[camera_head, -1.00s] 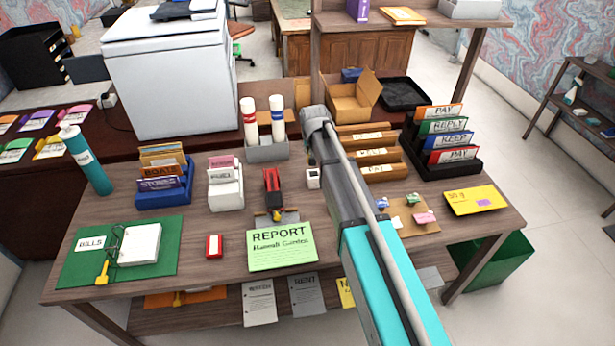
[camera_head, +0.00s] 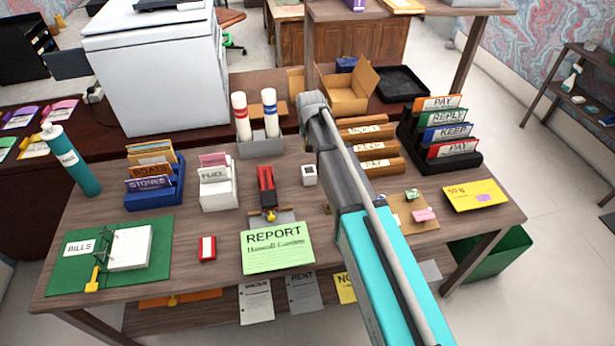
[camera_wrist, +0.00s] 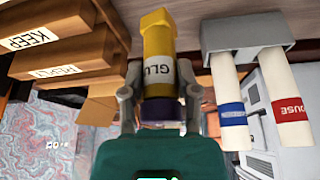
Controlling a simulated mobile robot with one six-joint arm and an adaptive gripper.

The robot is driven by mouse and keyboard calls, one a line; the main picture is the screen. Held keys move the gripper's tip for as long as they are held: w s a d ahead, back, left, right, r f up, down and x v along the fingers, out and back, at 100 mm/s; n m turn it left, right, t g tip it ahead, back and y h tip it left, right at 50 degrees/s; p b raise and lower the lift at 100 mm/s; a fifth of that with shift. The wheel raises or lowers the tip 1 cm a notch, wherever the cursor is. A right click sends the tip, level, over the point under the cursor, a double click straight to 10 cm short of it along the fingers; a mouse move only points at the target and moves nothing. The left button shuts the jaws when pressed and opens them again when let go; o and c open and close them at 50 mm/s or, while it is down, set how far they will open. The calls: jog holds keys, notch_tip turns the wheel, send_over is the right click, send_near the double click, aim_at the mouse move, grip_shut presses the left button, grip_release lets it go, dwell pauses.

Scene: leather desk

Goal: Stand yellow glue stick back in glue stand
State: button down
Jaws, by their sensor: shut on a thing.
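In the wrist view, my gripper (camera_wrist: 160,98) is shut on the yellow glue stick (camera_wrist: 157,42). The stick has a yellow body, a white label reading "GLU" and a dark purple band. In the head view my arm hides the gripper and the stick. A grey stand (camera_head: 262,150) holds two white tubes, one red-banded (camera_head: 241,118) and one blue-banded (camera_head: 271,115). I cannot tell whether it is the glue stand. The stand also shows in the wrist view (camera_wrist: 245,32), right of my gripper and apart from the held stick.
Brown labelled trays (camera_head: 372,148) lie beside my arm, with a black file rack (camera_head: 460,161) to their right. A small white box (camera_head: 309,174) and a red stapler-like object (camera_head: 266,187) lie in front of the grey stand. A green report (camera_head: 277,248) lies at the front.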

jog(key=s+d+r+m+p, duration=0.1)
jog(key=s+d, duration=0.3)
jog(key=s, duration=0.3)
jog(key=s+d+r+m+h+p, duration=0.1)
jog(key=s+d+m, duration=0.1)
jog(key=s+d, duration=0.2)
jog(key=s, duration=0.3)
jog(key=shift+r+m, duration=0.15)
jog(key=shift+m, duration=0.15)
jog(key=w+a+f+b, duration=0.2)
jog(key=w, duration=0.1)
jog(key=w+a+f+b, duration=0.2)
jog(key=w+f+b, duration=0.1)
jog(key=w, duration=0.1)
jog(key=w+a+f+b, duration=0.2)
jog(key=w+f+b, duration=0.1)
jog(key=shift+w+a+f, duration=0.1)
jog(key=shift+w+a, duration=0.1)
jog(key=shift+a, duration=0.15)
jog(key=shift+w+a+f+b, duration=0.3)
jog(key=shift+w+f+b, duration=0.1)
jog(key=shift+f+b, duration=0.05)
